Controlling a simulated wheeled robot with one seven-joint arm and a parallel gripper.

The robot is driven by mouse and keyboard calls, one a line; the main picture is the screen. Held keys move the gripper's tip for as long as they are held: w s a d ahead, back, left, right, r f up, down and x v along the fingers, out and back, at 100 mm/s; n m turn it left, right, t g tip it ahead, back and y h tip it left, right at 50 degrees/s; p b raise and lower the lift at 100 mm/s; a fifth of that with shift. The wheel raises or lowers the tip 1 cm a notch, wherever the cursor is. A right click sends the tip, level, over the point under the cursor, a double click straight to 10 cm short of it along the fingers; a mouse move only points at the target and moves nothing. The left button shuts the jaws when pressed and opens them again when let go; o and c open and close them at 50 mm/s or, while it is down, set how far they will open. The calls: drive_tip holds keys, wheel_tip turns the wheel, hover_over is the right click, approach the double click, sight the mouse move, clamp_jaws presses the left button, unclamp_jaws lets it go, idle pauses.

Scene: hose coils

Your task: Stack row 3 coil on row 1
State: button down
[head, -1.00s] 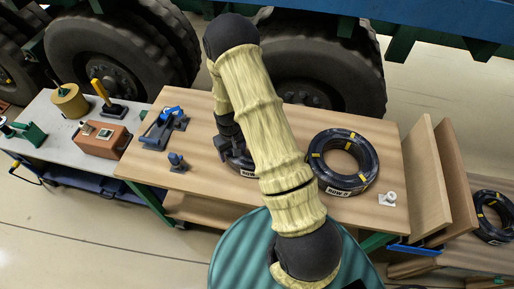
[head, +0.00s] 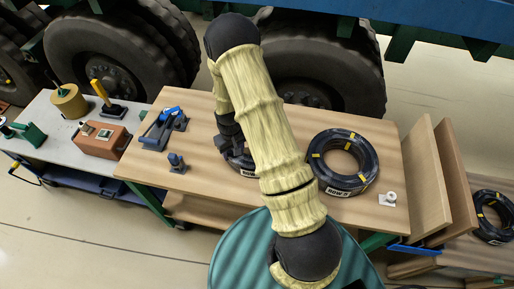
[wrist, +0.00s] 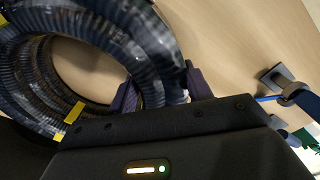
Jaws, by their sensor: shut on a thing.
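A dark ribbed hose coil (head: 236,160) with yellow bands is at the middle of the wooden table, mostly hidden behind my arm. Its white label shows only in part, so I cannot read its row number. My gripper (wrist: 160,88) is shut on this coil, with one finger inside the ring and one outside, and the coil (wrist: 120,40) fills the upper left of the wrist view. I cannot tell whether it touches the table. A second dark coil (head: 318,171) with yellow bands lies flat to the right; its label looks like ROW 2. A third coil (head: 482,213) lies at the far right.
A blue clamp-like tool (head: 155,135) and a small blue vise-like piece (head: 177,161) stand on the table's left. A small white roll (head: 389,198) lies at its right. Upright wooden boards (head: 425,180) separate the third coil. Large tires (head: 320,60) stand behind.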

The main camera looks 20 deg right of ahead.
drive_tip(key=shift+w+r+p, duration=0.1)
drive_tip(key=shift+r+p, duration=0.2)
drive_tip(key=shift+r, duration=0.3)
idle(0.4)
drive_tip(key=shift+r, duration=0.1)
drive_tip(key=shift+r+p, duration=2.05)
drive_tip(key=shift+r, duration=0.9)
drive_tip(key=c, duration=1.1)
unclamp_jaws()
drive_tip(key=shift+c, duration=0.2)
clamp_jaws()
drive_tip(key=shift+s+r+m+b, duration=0.25)
drive_tip(key=shift+r+m+b, duration=0.25)
drive_tip(key=shift+r+m, duration=0.35)
